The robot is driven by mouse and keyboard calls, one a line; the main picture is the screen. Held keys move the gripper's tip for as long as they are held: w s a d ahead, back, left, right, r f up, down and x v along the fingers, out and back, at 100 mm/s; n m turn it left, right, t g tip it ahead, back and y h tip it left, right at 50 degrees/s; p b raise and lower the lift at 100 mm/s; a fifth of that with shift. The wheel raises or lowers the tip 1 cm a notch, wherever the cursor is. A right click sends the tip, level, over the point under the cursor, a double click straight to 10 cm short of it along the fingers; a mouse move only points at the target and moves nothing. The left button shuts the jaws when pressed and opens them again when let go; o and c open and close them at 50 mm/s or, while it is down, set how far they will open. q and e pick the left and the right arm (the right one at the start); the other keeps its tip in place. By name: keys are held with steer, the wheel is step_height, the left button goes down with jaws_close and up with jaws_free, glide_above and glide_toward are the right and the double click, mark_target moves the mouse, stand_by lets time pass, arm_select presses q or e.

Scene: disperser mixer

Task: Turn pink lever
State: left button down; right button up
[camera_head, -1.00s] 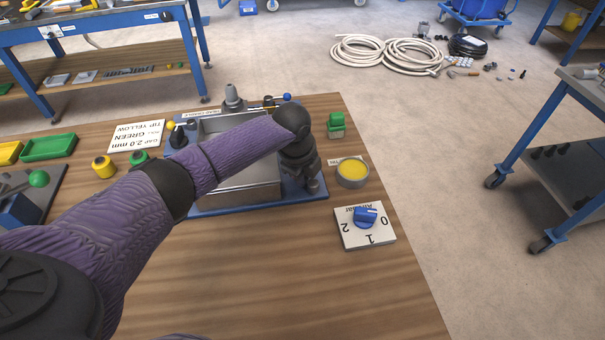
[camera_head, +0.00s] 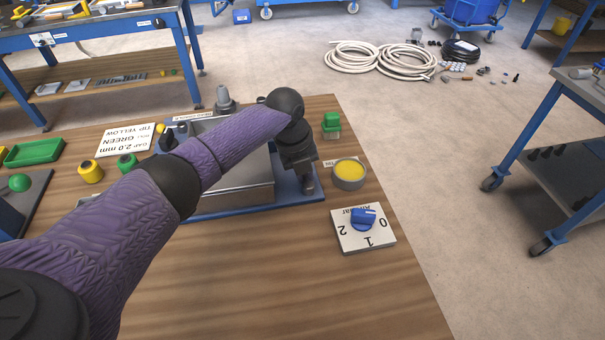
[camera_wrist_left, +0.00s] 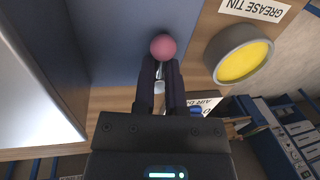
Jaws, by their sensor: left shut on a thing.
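The pink lever's round pink knob (camera_wrist_left: 163,47) shows in the left wrist view, just beyond my fingertips, above the blue base plate. My left gripper (camera_wrist_left: 161,72) is shut on the lever's thin stem below the knob. In the head view my left gripper (camera_head: 309,187) points down at the right end of the blue base plate (camera_head: 240,204), beside the grey metal tank (camera_head: 235,194). The pink knob is hidden there by my wrist and gripper. My right gripper is out of view.
A grease tin (camera_head: 349,174) with yellow contents stands close right of my gripper. A numbered plate with a blue dial (camera_head: 362,218) lies nearer. A green block (camera_head: 331,125) stands behind. The front of the wooden table (camera_head: 310,285) is clear.

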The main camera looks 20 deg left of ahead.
arm_select(q)
steer(key=shift+m, duration=0.3)
stand_by(0.4)
steer(key=c, duration=0.7)
jaws_free()
step_height(320, 180, up, 10)
steer(key=s+a+p, duration=0.1)
steer(key=p, duration=0.2)
steer(key=shift+a, duration=0.25)
steer(key=shift+f, duration=0.15)
